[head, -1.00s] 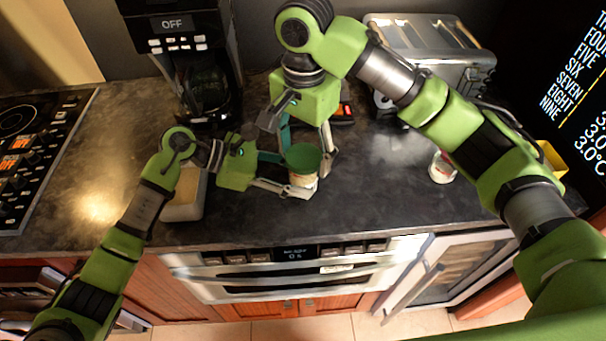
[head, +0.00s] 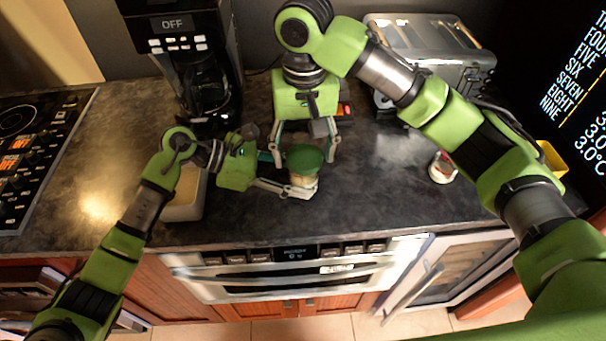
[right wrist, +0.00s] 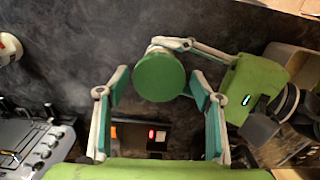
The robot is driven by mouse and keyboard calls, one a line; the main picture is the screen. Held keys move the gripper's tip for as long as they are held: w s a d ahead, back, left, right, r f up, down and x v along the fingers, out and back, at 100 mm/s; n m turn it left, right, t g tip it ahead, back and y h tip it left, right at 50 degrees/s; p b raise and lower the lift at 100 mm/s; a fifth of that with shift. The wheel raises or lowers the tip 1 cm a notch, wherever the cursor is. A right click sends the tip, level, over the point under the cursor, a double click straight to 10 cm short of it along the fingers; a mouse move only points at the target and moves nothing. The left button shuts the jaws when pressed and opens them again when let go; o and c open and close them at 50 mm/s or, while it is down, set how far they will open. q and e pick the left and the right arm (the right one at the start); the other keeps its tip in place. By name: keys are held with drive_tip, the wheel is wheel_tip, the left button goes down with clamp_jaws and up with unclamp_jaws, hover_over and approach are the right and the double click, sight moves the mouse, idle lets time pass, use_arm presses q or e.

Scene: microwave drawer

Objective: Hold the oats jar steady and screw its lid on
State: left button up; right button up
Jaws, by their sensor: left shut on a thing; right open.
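The oats jar (head: 304,181) stands upright on the counter, with its green lid (head: 305,158) on top. How tightly the lid sits cannot be seen. My left gripper (head: 291,176) comes in from the left and is shut on the jar's body, below the lid. My right gripper (head: 304,155) is above and behind the jar, open, with one finger on each side of the lid. In the right wrist view the lid (right wrist: 160,77) lies between the open fingertips, with gaps on both sides. A left gripper finger (right wrist: 185,44) passes beside the jar there.
A coffee maker (head: 205,75) and a toaster (head: 430,45) stand at the back. A small red and white container (head: 442,167) stands to the right, and a pale container (head: 185,200) is by my left arm. The front counter edge runs above the drawer front (head: 290,272).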

drive_tip(key=n, duration=0.7)
drive_tip(key=shift+s+a, duration=0.1)
drive_tip(key=c, duration=1.1)
drive_tip(key=m, duration=0.6)
drive_tip(key=shift+a+m, duration=0.15)
drive_tip(key=shift+m, duration=0.25)
drive_tip(key=shift+c, duration=0.2)
drive_tip(key=m, duration=0.7)
drive_tip(key=o, duration=1.1)
drive_tip(key=shift+d, duration=0.2)
drive_tip(key=shift+o, duration=0.2)
